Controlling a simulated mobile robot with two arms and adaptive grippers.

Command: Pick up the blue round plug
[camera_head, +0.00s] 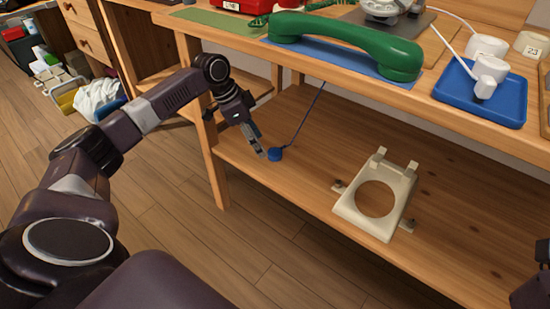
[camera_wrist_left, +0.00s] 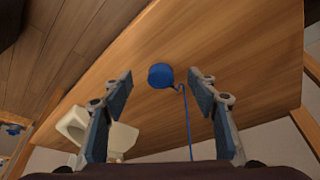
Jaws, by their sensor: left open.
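The blue round plug (camera_head: 275,154) lies on the lower wooden shelf, near its left front edge, with a thin blue cord running up from it. In the left wrist view the plug (camera_wrist_left: 161,76) is centred beyond the fingertips, with its cord trailing to the right. My left gripper (camera_head: 259,152) is just left of the plug in the head view. In the left wrist view its two fingers (camera_wrist_left: 160,85) are wide apart, with nothing held between them. Part of my right arm shows at the right edge of the head view; its fingers are not clearly visible.
A cream phone base (camera_head: 347,207) with a round hole stands on the lower shelf to the right. Above, the table holds a green handset (camera_head: 345,45) on a blue mat and a blue tray (camera_head: 507,111) with a white part. A table leg (camera_head: 212,160) stands left of the gripper.

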